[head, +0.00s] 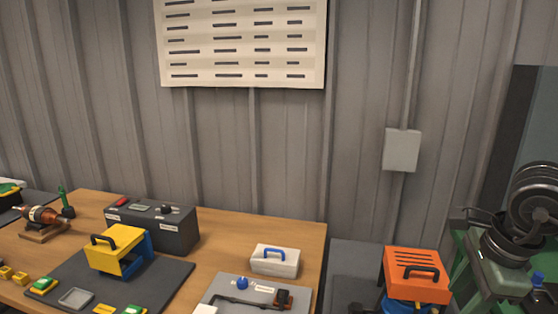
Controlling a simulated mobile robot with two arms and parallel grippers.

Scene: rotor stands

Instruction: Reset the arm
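Neither of my grippers nor my arms shows in the head view. On the wooden bench (306,232) stands a yellow box with a black handle (115,250), on a dark mat (172,281). A rotor with a copper-coloured body (44,214) lies on a small wooden stand at the left. An orange box with a black handle (415,275) stands at the lower right, on something blue and dark that is partly cut off.
A dark grey instrument box (150,230) stands behind the yellow box. A white case with a blue handle (275,261) and a grey plate with a blue knob (222,293) are at the bench's right. Stacked dark discs (535,205) rise at the far right. A corrugated wall closes the back.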

